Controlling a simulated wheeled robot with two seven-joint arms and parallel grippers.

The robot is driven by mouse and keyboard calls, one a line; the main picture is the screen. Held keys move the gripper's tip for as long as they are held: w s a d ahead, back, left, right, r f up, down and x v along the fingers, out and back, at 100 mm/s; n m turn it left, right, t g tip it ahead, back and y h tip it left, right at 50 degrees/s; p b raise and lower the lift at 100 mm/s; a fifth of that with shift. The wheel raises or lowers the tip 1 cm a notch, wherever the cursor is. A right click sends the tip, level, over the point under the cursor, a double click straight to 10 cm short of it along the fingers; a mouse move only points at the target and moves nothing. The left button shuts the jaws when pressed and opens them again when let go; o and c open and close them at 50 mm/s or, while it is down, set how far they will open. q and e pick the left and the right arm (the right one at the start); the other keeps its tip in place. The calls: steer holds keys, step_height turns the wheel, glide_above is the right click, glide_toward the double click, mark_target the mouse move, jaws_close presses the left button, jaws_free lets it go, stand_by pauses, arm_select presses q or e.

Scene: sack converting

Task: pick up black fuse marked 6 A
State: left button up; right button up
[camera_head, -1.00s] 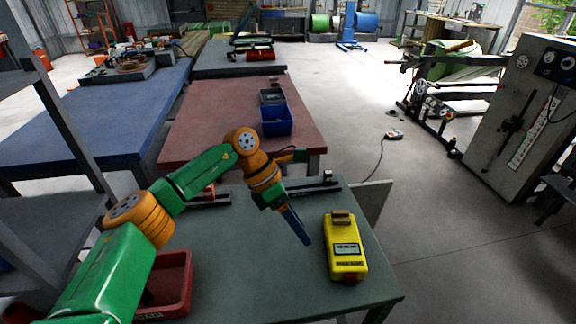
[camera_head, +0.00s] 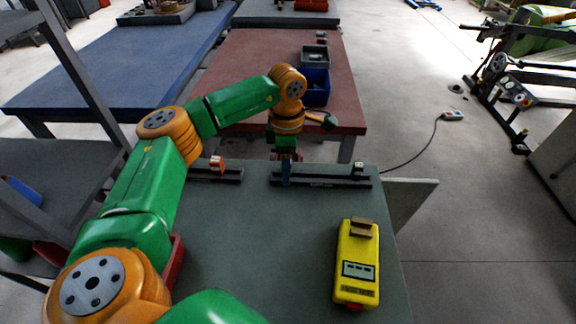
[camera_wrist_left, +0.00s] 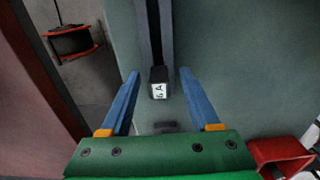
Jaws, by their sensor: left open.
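The black fuse marked 6 A (camera_wrist_left: 158,76) shows in the left wrist view, with a white label on its side. It sits at the near end of a dark rail (camera_wrist_left: 153,25). My left gripper (camera_wrist_left: 160,72) is open, with one blue finger on each side of the fuse and clear gaps between. In the head view my left gripper (camera_head: 286,178) points down at the left end of the right-hand rail (camera_head: 325,181) and hides the fuse there. My right gripper is not in view.
Another black fuse with a white mark (camera_head: 358,169) sits near that rail's right end. An orange block (camera_head: 217,164) is on the left rail. A yellow meter (camera_head: 357,270) lies on the green table (camera_head: 255,245). A red tray (camera_wrist_left: 282,155) is beside the gripper.

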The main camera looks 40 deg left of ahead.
arm_select(q)
jaws_close()
steer(key=shift+r, duration=0.15)
